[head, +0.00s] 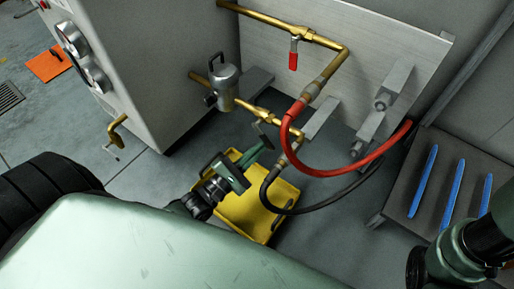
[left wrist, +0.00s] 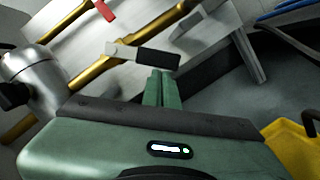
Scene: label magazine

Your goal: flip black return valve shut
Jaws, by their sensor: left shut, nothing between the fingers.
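The black return valve handle (left wrist: 158,57) shows in the left wrist view, with a bare silver end. It lies at an angle across the brass return pipe (left wrist: 140,35). My left gripper (head: 263,134) is shut and empty. In the left wrist view its fingertips (left wrist: 163,73) are just below the black handle's grip; I cannot tell whether they touch. My right arm enters at the lower right of the head view, its fingers out of sight.
A red-handled valve (head: 293,55) sits on the upper pipe. A red hose (head: 340,172) and a black hose (head: 290,210) loop in front. A metal canister (head: 225,82) stands left of the valve. A yellow tray (head: 235,215) lies below. Blue strips (head: 423,180) lie on a grey bench.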

